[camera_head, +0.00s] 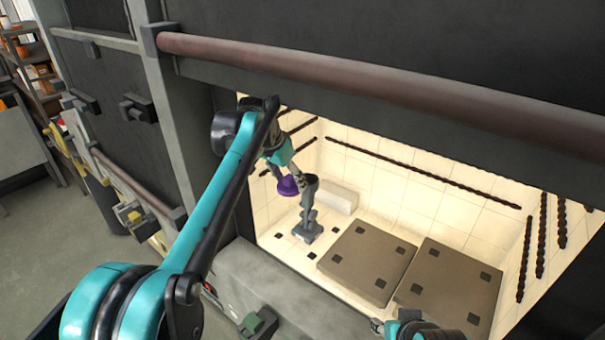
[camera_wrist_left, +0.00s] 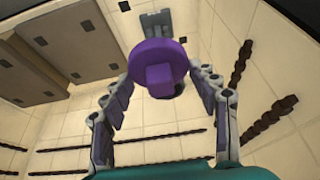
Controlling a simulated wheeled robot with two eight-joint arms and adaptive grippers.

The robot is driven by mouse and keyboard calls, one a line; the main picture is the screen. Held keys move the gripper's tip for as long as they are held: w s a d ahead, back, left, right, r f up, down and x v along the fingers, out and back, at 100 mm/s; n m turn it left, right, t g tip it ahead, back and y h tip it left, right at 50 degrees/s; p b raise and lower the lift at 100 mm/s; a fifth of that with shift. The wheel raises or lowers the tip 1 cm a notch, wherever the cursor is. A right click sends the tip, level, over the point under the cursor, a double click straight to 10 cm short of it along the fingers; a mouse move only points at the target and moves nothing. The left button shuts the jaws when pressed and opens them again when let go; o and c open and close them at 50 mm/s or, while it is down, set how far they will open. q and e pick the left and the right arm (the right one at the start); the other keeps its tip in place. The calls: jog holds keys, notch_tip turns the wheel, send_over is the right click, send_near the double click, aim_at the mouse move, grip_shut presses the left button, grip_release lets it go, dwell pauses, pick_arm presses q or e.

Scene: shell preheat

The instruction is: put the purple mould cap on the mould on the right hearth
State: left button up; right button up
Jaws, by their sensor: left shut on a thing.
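The purple mould cap (camera_head: 287,186) is inside the lit furnace chamber, at its left side. My left gripper (camera_wrist_left: 158,74) is shut on the cap, which shows between its two fingers in the left wrist view (camera_wrist_left: 158,60). The cap is held above the chamber floor. A grey upright piece (camera_head: 308,212) shows just right of the cap in the head view; I cannot tell whether it is a gripper finger or a separate thing. I cannot make out the mould clearly. A teal and grey part of my right arm shows at the bottom edge; its gripper's state is unclear.
Two flat brown plates, a left one (camera_head: 366,262) and a right one (camera_head: 451,288), lie on the chamber floor. A pale block (camera_head: 338,197) stands by the back wall. Dark twisted rods (camera_head: 420,172) line the walls. A long brown bar (camera_head: 350,82) crosses above the opening.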

pick_arm(q)
jog(key=shift+w+d, duration=0.75)
jog(key=shift+w, duration=0.2)
jog(key=w+d, duration=0.2)
jog(key=w, duration=0.1)
jog(key=shift+w+d, duration=0.1)
jog(key=shift+f, duration=0.8)
jog(key=shift+c, duration=1)
jog(key=shift+s, duration=0.35)
jog(key=o, duration=1.3)
jog(key=shift+w, duration=0.1)
jog(key=shift+o, duration=0.2)
jog(key=shift+w, duration=0.15)
jog(key=s+a+f+n+t, duration=0.1)
jog(key=s+a, duration=0.3)
jog(key=s, duration=0.4)
jog(key=s+a+n+y, duration=0.1)
jog(key=s+a, duration=0.3)
jog(key=s, duration=0.5)
jog(key=s+a+f+n+t, duration=0.15)
jog(key=s+a, duration=0.25)
jog(key=s, duration=0.4)
jog(key=s+a+f+n+t+y, duration=0.1)
jog(key=s+a+f+n, duration=0.2)
jog(key=s+f, duration=0.6)
jog(key=s+a, duration=0.1)
jog(key=s, duration=0.2)
jog(key=shift+s+f+n+y, duration=0.3)
jog(key=shift+s+f+n, duration=0.05)
jog(key=shift+s, duration=0.05)
